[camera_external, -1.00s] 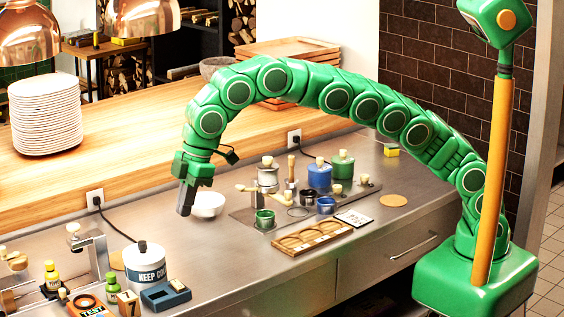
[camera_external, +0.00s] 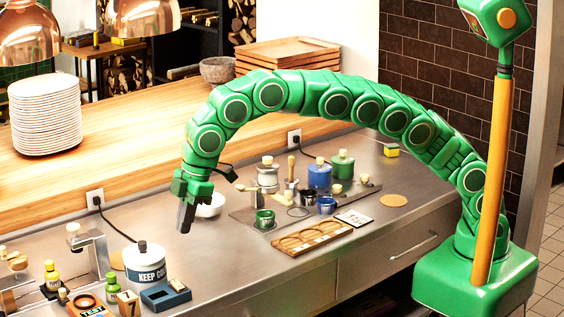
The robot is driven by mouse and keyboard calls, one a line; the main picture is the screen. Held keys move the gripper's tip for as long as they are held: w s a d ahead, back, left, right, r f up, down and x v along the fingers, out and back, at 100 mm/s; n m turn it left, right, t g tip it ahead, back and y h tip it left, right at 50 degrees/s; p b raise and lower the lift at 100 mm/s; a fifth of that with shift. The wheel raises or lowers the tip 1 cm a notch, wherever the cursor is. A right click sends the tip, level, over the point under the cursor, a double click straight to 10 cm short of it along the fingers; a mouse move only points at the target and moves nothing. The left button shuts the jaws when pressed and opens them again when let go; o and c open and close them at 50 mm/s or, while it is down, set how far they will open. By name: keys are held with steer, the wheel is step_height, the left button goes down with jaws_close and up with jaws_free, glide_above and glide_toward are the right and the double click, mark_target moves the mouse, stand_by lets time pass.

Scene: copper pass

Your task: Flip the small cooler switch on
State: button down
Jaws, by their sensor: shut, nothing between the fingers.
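The small cooler (camera_external: 146,266) is a white and dark blue tub lettered "KEEP CO…", standing on the steel counter at the lower left. A black cord runs from its lid area to a wall socket (camera_external: 95,198). A small blue-grey box (camera_external: 166,295) stands just in front of it to the right; I cannot tell whether it carries the switch. No switch lever is clear at this size. My gripper (camera_external: 184,227) is shut and empty, pointing down above the counter, to the right of the cooler and apart from it.
A white bowl (camera_external: 212,205) is close to the right of my gripper. A metal tray (camera_external: 250,217) with pots and jars lies further right. Small bottles (camera_external: 112,282) and a number block (camera_external: 129,303) crowd the front left.

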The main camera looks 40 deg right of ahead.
glide_toward(174, 283)
steer(key=x, duration=0.5)
steer(key=shift+s+a, duration=0.15)
steer(key=shift+a, duration=0.05)
steer(key=shift+f, duration=0.55)
steer(key=shift+w, duration=0.25)
